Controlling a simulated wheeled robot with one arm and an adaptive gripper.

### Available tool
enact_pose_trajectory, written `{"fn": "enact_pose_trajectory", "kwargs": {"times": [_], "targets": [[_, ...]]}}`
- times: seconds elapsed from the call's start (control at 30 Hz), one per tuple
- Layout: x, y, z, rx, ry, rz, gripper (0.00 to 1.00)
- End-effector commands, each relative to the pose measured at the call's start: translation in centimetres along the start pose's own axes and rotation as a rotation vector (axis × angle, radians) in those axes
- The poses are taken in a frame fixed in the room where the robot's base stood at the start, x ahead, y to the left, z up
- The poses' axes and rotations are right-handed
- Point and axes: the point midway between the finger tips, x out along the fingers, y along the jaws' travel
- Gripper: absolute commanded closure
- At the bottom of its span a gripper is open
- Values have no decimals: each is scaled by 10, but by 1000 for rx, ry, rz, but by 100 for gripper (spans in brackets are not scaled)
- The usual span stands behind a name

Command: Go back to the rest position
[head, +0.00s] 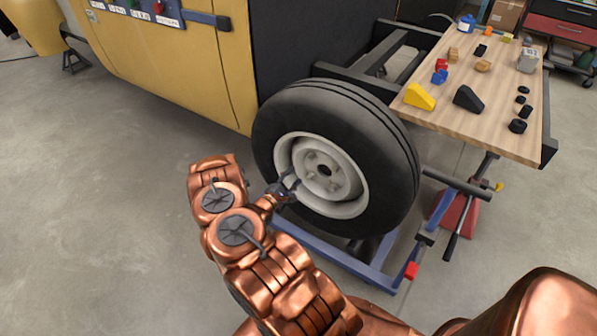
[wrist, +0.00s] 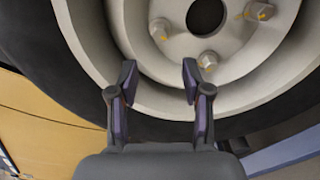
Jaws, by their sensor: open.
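My gripper (wrist: 160,78) is open and empty in the wrist view, its two dark fingers apart and pointing at the wheel. In the head view my gripper (head: 291,185) is in front of the lower left part of the pale wheel rim (head: 335,208). The rim sits in a black tyre (head: 395,180). Lug nuts (wrist: 260,11) show around the dark centre hole in the wrist view. I cannot tell whether the fingertips touch the rim.
A yellow body panel (head: 190,75) stands left of the wheel. A wooden bench top (head: 490,125) with blocks and small parts is at the right. Open grey floor (head: 90,200) lies to the left.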

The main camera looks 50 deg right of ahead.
Motion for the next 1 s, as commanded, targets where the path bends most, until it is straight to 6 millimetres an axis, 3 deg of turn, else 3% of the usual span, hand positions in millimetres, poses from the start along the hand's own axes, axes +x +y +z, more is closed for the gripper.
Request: {"fn": "enact_pose_trajectory", "kwargs": {"times": [0.2,1.0], "targets": [[-11,1,0,2,0,1,51],[-11,0,0,1,0,0,51]]}}
